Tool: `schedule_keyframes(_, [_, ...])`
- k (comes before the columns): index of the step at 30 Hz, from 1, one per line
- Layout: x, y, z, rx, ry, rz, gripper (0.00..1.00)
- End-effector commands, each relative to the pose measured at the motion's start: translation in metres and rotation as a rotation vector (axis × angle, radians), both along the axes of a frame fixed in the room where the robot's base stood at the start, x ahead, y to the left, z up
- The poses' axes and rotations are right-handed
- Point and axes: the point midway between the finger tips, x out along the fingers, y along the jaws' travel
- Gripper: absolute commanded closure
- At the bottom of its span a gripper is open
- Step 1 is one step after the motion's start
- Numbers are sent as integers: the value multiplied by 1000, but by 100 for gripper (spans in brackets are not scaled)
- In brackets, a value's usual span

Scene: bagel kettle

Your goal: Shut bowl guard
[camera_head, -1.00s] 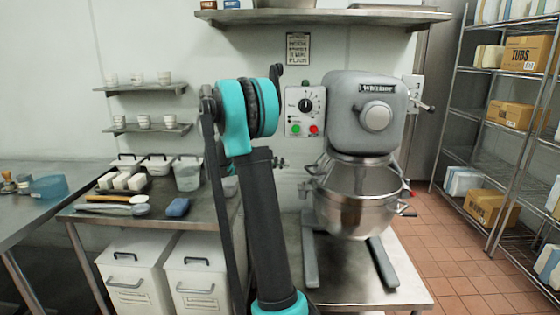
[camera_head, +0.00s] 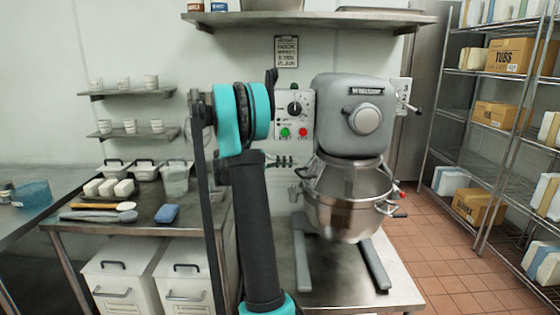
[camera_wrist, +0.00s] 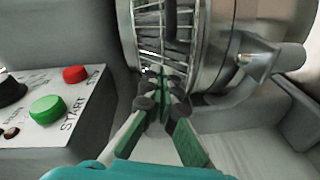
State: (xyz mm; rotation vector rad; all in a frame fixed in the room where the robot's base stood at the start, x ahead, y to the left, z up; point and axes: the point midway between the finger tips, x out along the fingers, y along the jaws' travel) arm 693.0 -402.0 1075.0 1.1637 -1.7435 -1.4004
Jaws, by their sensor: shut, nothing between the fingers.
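The grey stand mixer (camera_head: 352,112) stands on the steel table in the head view, with its steel bowl (camera_head: 345,215) under the head. The wire bowl guard is thin and hard to make out there. In the wrist view its bars (camera_wrist: 150,30) show at the top middle, beside the steel bowl (camera_wrist: 212,45). My gripper (camera_wrist: 162,85) is shut and empty, with its fingertips close to the lower end of the bars. I cannot tell whether they touch. My arm hides part of the area left of the mixer in the head view.
The control box is close on the left in the wrist view, with a green START button (camera_wrist: 46,108) and a red stop button (camera_wrist: 75,74). A wall shelf (camera_head: 310,18) hangs above the mixer. A wire rack (camera_head: 510,110) stands at the right.

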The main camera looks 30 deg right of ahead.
Motion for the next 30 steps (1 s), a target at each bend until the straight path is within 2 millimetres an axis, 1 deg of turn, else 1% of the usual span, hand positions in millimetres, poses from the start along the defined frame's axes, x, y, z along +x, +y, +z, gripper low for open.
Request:
schedule_keyframes(1, [-7,2,-1,0,0,0,100])
schedule_keyframes(6, [-19,4,-5,0,0,0,100])
schedule_keyframes(23, [-24,6,-6,0,0,11,100])
schedule_keyframes(26, [-29,9,-6,0,0,35,100])
schedule_keyframes(30, [-41,15,-6,0,0,93,100])
